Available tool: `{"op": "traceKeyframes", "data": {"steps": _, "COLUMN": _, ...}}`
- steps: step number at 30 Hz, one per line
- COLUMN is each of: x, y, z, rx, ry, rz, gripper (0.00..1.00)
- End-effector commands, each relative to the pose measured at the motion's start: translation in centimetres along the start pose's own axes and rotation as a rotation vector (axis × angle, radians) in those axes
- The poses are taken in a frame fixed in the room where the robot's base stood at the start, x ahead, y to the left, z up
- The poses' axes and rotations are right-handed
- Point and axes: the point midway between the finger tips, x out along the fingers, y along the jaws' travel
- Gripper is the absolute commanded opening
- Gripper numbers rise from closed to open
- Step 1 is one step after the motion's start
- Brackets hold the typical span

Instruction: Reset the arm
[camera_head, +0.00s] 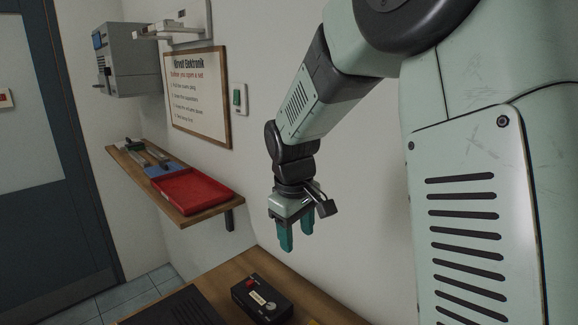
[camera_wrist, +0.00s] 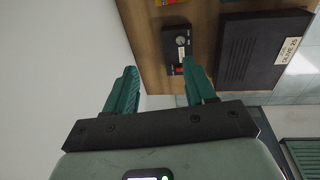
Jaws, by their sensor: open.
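My gripper (camera_head: 296,236) hangs in the air with its teal fingers pointing down, above the wooden bench and in front of the white wall. In the wrist view the two teal fingers of my gripper (camera_wrist: 158,88) stand apart with nothing between them. The gripper touches nothing. My arm is bent, reaching down and left from the upper right of the head view.
A wooden bench (camera_head: 232,269) holds a small black box (camera_head: 262,299) with a red button and a dark vented case (camera_head: 175,308). A wall shelf (camera_head: 215,212) carries a red tray (camera_head: 188,190). A framed sign (camera_head: 199,97) and a switch (camera_head: 239,98) are on the wall.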

Motion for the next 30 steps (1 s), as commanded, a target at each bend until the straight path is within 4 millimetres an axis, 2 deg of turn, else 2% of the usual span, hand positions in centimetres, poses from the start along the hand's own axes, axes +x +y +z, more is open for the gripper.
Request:
{"op": "traceKeyframes", "data": {"steps": 1, "x": -2.6, "y": 0.1, "z": 1.6, "rx": 0.049, "ry": 0.019, "rz": 0.027, "gripper": 0.55}}
{"op": "traceKeyframes", "data": {"steps": 6, "x": -8.8, "y": -0.8, "z": 7.4, "rx": 0.235, "ry": 0.076, "rz": 0.082, "gripper": 0.55}}
{"op": "traceKeyframes", "data": {"steps": 12, "x": -13.8, "y": -3.3, "z": 14.4, "rx": 0.460, "ry": 0.171, "rz": 0.114, "gripper": 0.55}}
{"op": "traceKeyframes", "data": {"steps": 18, "x": -15.9, "y": -6.7, "z": 20.3, "rx": 0.654, "ry": 0.275, "rz": 0.108, "gripper": 0.55}}
{"op": "traceKeyframes", "data": {"steps": 21, "x": -16.1, "y": -8.0, "z": 22.0, "rx": 0.717, "ry": 0.312, "rz": 0.098, "gripper": 0.55}}
{"op": "traceKeyframes", "data": {"steps": 25, "x": -16.1, "y": -8.8, "z": 23.1, "rx": 0.761, "ry": 0.340, "rz": 0.088, "gripper": 0.55}}
{"op": "traceKeyframes", "data": {"steps": 30, "x": -16.0, "y": -9.1, "z": 23.4, "rx": 0.772, "ry": 0.345, "rz": 0.084, "gripper": 0.55}}
